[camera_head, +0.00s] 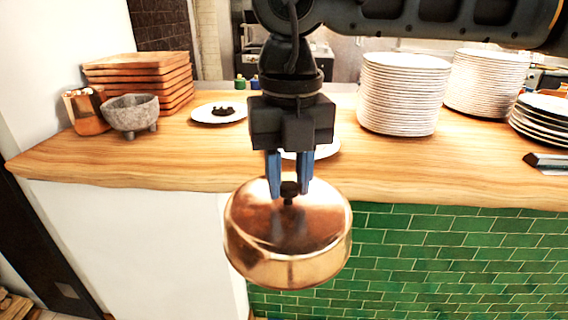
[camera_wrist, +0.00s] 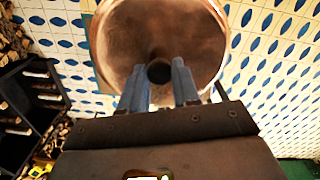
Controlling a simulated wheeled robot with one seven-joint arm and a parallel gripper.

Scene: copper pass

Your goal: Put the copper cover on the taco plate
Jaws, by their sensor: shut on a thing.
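The copper cover (camera_head: 250,240) is a round, shiny lid with a dark knob on top. My gripper (camera_head: 289,186) is shut on its knob and holds it in the air in front of the counter's front edge. In the wrist view the cover (camera_wrist: 120,40) fills the top middle, with the blue fingers of my gripper (camera_wrist: 159,80) on either side of the dark knob. A white plate (camera_head: 322,150) on the counter is partly hidden behind my gripper. Another white plate (camera_head: 203,113) holds a dark item at the back left. I cannot tell which is the taco plate.
The wooden counter (camera_head: 110,165) has stacked wooden trays (camera_head: 140,75), a stone mortar (camera_head: 131,114) and a copper mug (camera_head: 85,112) at left. Green tiles (camera_head: 430,260) face the counter below.

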